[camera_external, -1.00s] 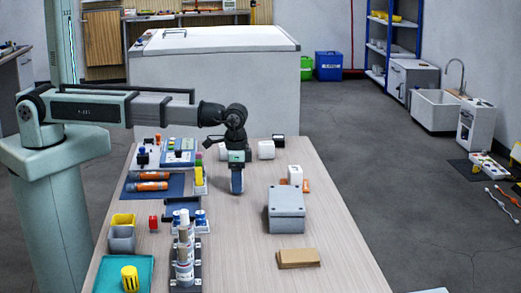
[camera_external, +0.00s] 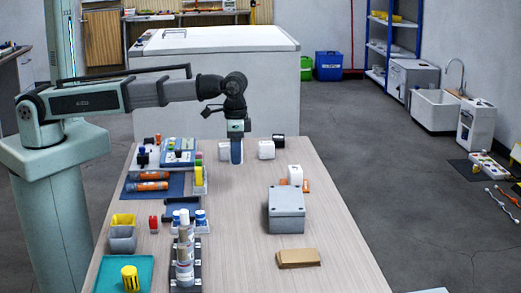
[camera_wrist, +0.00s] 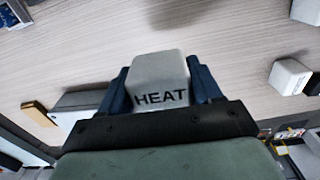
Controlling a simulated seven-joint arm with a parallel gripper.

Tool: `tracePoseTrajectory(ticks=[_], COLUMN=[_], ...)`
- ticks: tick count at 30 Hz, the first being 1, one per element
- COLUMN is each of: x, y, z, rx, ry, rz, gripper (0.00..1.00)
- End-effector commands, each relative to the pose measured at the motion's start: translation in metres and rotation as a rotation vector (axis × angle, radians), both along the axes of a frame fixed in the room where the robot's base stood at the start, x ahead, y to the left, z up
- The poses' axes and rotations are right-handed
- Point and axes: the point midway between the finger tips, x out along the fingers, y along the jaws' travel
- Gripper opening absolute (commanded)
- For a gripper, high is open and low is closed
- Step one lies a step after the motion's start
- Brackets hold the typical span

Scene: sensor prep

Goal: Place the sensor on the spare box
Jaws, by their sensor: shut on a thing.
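A white block marked HEAT (camera_wrist: 160,84), which looks like the sensor, is between the blue fingers of my gripper (camera_wrist: 161,88) in the wrist view. In the external view my gripper (camera_external: 237,151) is raised over the far part of the table, and the held block cannot be made out there. A grey lidded box (camera_external: 287,210), perhaps the spare box, stands right of centre, nearer the camera than my gripper. No label can be read on it. It also shows in the wrist view, partly hidden behind my gripper (camera_wrist: 78,99).
White blocks (camera_external: 266,150) stand near the far edge, one close beside my gripper. Another white block (camera_external: 295,174) with orange parts is behind the grey box. A brown block (camera_external: 298,258) lies in front. Bottles, bins and trays crowd the left side. The table's middle is clear.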

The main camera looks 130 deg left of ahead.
Motion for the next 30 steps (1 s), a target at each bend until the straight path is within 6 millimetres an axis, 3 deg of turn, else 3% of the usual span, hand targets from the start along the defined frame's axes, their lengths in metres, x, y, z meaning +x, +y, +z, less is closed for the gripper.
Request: tracePoseTrajectory(ticks=[5, 7, 16, 21, 25, 30], x=[0.017, 0.034, 0.16, 0.211, 0.229, 0.225], y=[-0.024, -0.037, -0.068, -0.06, -0.053, -0.054], z=[0.009, 0.015, 0.056, 0.073, 0.077, 0.077], rx=[0.003, 0.007, 0.019, 0.014, 0.008, 0.001], ry=[-0.007, -0.012, -0.037, -0.03, -0.019, -0.001], rz=[-0.043, -0.071, -0.173, -0.13, -0.07, 0.024], gripper=[0.32, 0.32, 0.32, 0.32, 0.32, 0.32])
